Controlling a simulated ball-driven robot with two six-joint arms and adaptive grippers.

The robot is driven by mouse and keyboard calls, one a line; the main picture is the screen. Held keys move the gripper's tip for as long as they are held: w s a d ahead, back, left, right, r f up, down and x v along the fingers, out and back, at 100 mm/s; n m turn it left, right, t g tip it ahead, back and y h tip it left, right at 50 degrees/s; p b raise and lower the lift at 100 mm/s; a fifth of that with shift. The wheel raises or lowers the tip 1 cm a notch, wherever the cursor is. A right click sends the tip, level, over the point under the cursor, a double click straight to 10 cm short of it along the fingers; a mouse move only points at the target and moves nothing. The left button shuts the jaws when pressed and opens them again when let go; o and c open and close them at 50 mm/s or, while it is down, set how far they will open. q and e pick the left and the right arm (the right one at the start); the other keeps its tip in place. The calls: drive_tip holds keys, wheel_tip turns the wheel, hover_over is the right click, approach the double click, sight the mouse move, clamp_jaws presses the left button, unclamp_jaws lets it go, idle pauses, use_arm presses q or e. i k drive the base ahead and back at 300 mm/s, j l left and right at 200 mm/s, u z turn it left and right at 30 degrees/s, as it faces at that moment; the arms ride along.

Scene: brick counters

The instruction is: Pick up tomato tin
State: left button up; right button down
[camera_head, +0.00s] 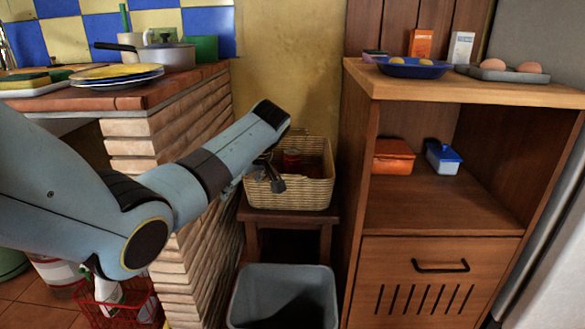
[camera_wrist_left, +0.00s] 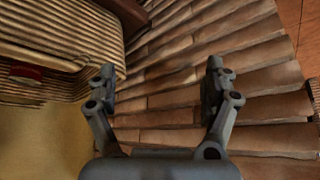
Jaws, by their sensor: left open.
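A red tin (camera_head: 291,157), seemingly the tomato tin, stands inside the wicker basket (camera_head: 312,195) on a small dark wooden stool. Only its upper part shows, and I cannot read a label. In the left wrist view the basket (camera_wrist_left: 72,45) is at the upper left, with a dark red round thing (camera_wrist_left: 26,72), probably the tin, at the left edge. My left gripper (camera_head: 268,172) is at the basket's left rim, left of the tin. In the left wrist view its fingers (camera_wrist_left: 160,68) are apart with nothing between them. My right gripper is not in view.
A brick counter (camera_head: 180,130) with a pot (camera_head: 170,55) and plates (camera_head: 115,76) stands left of the basket. A wooden cabinet (camera_head: 450,215) stands close on the right. A grey bin (camera_head: 284,295) is on the floor in front of the stool (camera_head: 285,217).

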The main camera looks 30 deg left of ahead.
sight(291, 156)
drive_tip(key=i, duration=1)
